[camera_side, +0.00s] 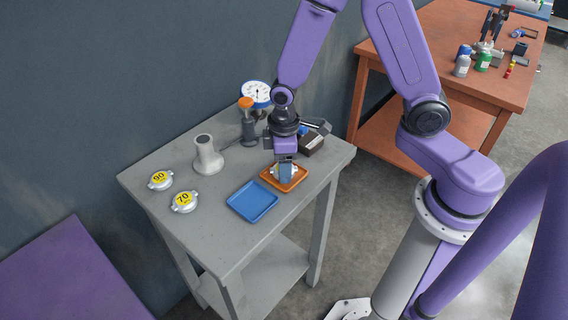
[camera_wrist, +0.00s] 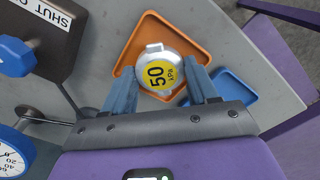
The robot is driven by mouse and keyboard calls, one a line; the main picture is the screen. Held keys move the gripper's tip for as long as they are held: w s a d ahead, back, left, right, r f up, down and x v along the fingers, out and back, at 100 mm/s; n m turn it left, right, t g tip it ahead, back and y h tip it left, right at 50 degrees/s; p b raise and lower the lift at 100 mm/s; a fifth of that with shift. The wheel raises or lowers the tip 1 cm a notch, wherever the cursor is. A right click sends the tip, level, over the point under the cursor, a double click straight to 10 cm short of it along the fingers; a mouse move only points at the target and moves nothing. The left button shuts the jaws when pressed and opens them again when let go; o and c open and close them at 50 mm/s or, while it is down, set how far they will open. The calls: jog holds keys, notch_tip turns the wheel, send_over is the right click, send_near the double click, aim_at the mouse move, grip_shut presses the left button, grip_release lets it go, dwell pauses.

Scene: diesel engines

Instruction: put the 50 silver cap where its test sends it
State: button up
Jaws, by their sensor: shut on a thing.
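The 50 silver cap (camera_wrist: 162,74) is round with a yellow "50 kPa" label and sits between the two fingers of my gripper (camera_wrist: 160,84) in the wrist view. My gripper is shut on it. In the side view my gripper (camera_side: 286,172) points down over the orange tray (camera_side: 298,182), and its fingers largely hide the cap. The orange tray (camera_wrist: 127,60) lies behind the cap in the wrist view. I cannot tell whether the cap touches the tray floor. The empty blue tray (camera_side: 252,201) lies beside the orange tray, and it also shows in the wrist view (camera_wrist: 240,90).
On the grey table (camera_side: 225,235) are a 90 cap (camera_side: 160,180), a 70 cap (camera_side: 184,201), a grey filler neck (camera_side: 207,155), an orange-knobbed pump (camera_side: 248,122), a dial gauge (camera_side: 257,94) and a black shut-off box (camera_side: 312,145). The table's front left is clear.

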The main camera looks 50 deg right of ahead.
jog(key=shift+f, duration=0.3)
jog(key=o, duration=0.9)
notch_tip(320, 180, up, 12)
jog(key=s+d+r+n, duration=0.1)
jog(key=s, duration=0.5)
jog(key=s+d+r+n, duration=0.1)
jog(key=s, duration=0.6)
jog(key=s+d+r+n, duration=0.1)
jog(key=s, duration=0.6)
jog(key=shift+s+d+r+n, duration=0.1)
jog(key=shift+r+n, duration=0.15)
jog(key=shift+n, duration=0.05)
